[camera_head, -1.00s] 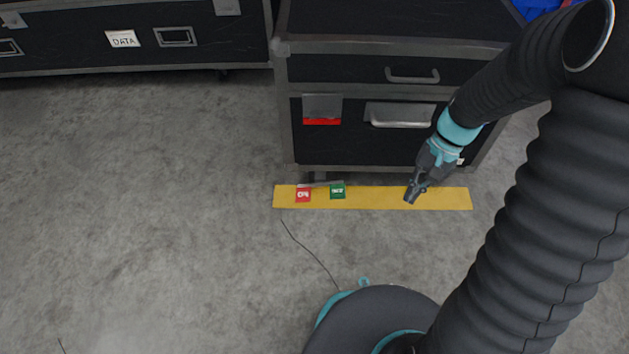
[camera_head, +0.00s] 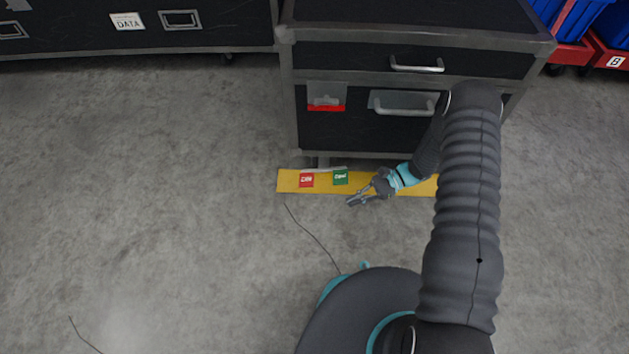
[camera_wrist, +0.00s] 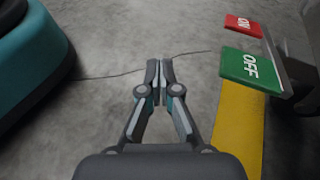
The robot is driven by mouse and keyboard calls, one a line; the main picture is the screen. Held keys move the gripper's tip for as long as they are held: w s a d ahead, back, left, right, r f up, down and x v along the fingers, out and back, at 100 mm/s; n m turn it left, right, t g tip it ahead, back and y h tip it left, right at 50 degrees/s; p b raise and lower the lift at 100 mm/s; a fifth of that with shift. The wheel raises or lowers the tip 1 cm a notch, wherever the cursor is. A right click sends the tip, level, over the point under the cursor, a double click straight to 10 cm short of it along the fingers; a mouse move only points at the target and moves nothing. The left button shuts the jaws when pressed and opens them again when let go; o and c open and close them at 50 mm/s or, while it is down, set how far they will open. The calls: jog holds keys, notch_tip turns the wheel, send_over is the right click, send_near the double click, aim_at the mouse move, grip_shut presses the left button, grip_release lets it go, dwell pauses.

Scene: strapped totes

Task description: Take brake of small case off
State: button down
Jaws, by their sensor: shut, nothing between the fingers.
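The small case (camera_head: 415,55) is a black cabinet with metal edges, at the top middle right of the head view. At its foot is a brake bar with a red tag (camera_head: 306,180) and a green tag (camera_head: 340,177). In the wrist view the green tag (camera_wrist: 252,68) reads OFF and the red tag (camera_wrist: 243,26) reads ON, both at upper right. My gripper (camera_head: 351,203) is low in front of the case, just right of and nearer than the green tag. Its fingers (camera_wrist: 160,62) are shut and empty, apart from both tags in the wrist view.
A yellow strip (camera_head: 408,187) lies under the case's front edge. A long black case labelled DATA (camera_head: 90,35) stands at upper left. Blue and red totes (camera_head: 570,52) are at upper right. A thin dark line (camera_head: 315,240) crosses the open grey floor. My own base is at bottom.

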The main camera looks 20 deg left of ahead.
jog(key=w+a+f+m+t+y, duration=0.3)
jog(key=w+a+m+t+y, duration=0.1)
jog(key=w+m+y, duration=0.1)
jog(key=shift+w+a+f+y, duration=0.15)
jog(key=shift+w+f+y, duration=0.2)
jog(key=shift+w+y, duration=0.5)
jog(key=shift+w, duration=0.15)
jog(key=p+x, duration=0.1)
jog(key=x, duration=0.9)
jog(key=shift+f, duration=0.15)
